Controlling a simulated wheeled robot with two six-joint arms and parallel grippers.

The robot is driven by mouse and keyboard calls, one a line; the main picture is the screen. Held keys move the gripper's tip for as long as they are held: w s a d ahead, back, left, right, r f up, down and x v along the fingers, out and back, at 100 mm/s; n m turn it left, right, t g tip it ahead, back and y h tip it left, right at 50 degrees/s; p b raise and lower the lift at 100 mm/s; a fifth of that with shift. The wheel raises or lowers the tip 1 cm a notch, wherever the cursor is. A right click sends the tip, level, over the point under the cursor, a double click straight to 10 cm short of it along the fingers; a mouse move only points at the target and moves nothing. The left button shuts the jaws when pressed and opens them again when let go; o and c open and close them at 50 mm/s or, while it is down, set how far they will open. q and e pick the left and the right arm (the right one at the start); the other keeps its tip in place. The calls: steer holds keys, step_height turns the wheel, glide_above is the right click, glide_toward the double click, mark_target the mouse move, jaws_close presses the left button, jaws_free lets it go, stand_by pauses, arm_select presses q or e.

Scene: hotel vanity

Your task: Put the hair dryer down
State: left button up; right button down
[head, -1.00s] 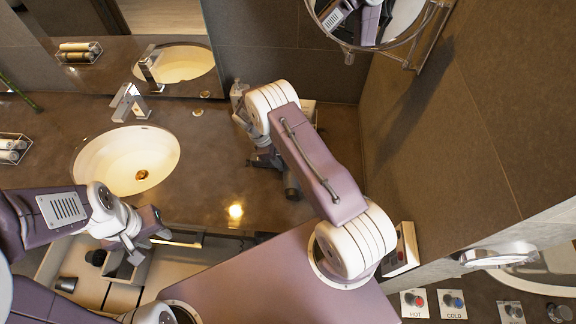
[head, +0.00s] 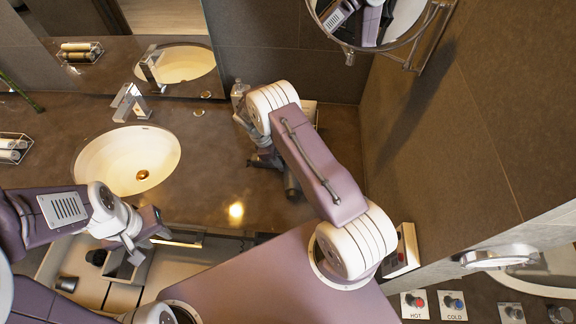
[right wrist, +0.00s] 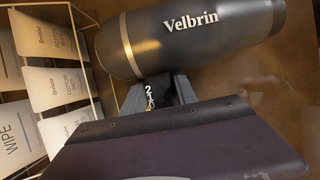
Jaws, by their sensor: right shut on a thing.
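The hair dryer (right wrist: 190,35) is dark grey with a bronze band and the name "Velbrin". In the right wrist view it lies across the top, close to the counter. My right gripper (right wrist: 158,90) is shut on it, seemingly at its handle, which is mostly hidden by the gripper.
A wire rack (right wrist: 92,60) with packets of wipes and cotton stands close left of the dryer in the wrist view. The basin (head: 127,160) is left of my right arm. The open drawer (head: 100,285) holds dark items. A tiled wall (head: 450,120) bounds the right.

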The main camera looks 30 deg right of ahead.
steer(key=shift+r, duration=0.1)
steer(key=shift+r, duration=0.25)
steer(key=r, duration=0.1)
steer(key=r+b, duration=0.1)
steer(key=s+r, duration=0.1)
steer(key=r, duration=0.1)
steer(key=shift+d+b, duration=0.25)
steer(key=shift+b, duration=0.1)
steer(key=s+d+r+b, duration=0.2)
steer(key=s+d+r, duration=0.2)
steer(key=s, duration=0.5)
step_height(320, 180, up, 2)
steer(key=shift+s+r, duration=0.2)
steer(key=shift+s, duration=0.2)
steer(key=shift+f, duration=0.15)
